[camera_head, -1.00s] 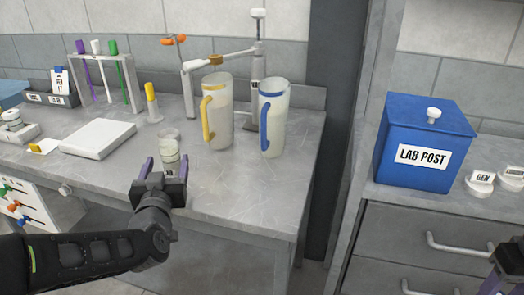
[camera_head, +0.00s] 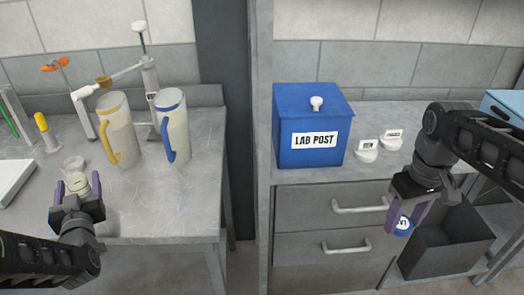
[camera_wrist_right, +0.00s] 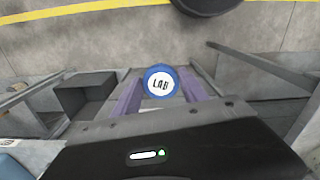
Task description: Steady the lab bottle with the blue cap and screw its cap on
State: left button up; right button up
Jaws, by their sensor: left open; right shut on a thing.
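A small clear lab bottle (camera_head: 75,166) with pale contents stands upright and uncapped on the left bench. My left gripper (camera_head: 78,184) is open, its two purple fingers on either side of the bottle's lower part; I cannot tell whether they touch it. My right gripper (camera_head: 404,229) is shut on a round blue cap with a white face (camera_head: 403,224), held in the air in front of the drawers at the right. In the right wrist view the cap (camera_wrist_right: 161,82) reads "LAB" and sits between the purple fingers.
A yellow-handled jug (camera_head: 116,130) and a blue-handled jug (camera_head: 173,127) stand behind the bottle. A blue "LAB POST" box (camera_head: 310,150) and two white labelled pieces (camera_head: 367,151) are on the right counter. A gap separates bench and counter. A dark open bin (camera_head: 445,245) stands below.

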pick_arm(q)
jog(key=shift+c, duration=0.5)
grip_shut()
dwell(0.6)
